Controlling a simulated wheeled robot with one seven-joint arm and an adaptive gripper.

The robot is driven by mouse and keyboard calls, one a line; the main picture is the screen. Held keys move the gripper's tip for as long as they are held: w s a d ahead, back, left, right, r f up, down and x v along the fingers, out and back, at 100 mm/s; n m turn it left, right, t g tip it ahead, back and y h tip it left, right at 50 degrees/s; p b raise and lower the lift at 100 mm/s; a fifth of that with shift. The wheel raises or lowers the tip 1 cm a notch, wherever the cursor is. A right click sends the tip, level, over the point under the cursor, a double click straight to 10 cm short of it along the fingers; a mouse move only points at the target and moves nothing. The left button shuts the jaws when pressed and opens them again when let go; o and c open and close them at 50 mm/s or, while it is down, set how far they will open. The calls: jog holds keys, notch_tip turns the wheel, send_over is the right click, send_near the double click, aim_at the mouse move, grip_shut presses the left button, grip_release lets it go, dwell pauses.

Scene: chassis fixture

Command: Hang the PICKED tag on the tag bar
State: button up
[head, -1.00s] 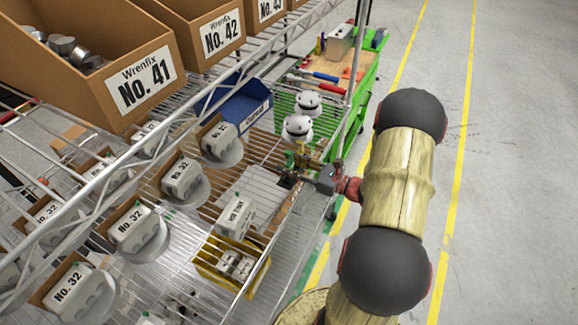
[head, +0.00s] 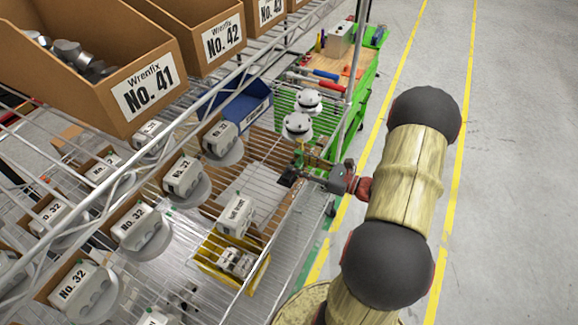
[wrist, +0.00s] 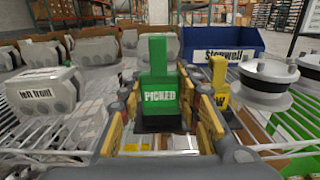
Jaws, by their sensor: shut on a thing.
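The green PICKED tag (wrist: 159,92) stands upright between the two fingers of my gripper (wrist: 166,125) in the wrist view, its lettering facing the camera. My gripper is shut on it. In the head view my gripper (head: 292,177) is at the front right part of the wire shelf, with a small bit of green (head: 299,158) at its tip. I cannot make out the tag bar clearly in either view.
A blue Stopwell bin (wrist: 220,42) stands behind the tags. White round parts (head: 298,125) lie to the right of it. Several No. 32 units (head: 140,226) fill the left. A green cart (head: 368,75) stands beyond.

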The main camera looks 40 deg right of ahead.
aim_at(301, 165)
jog(key=shift+v, duration=2.3)
jog(key=shift+d+f, duration=0.1)
jog(key=shift+f, duration=0.05)
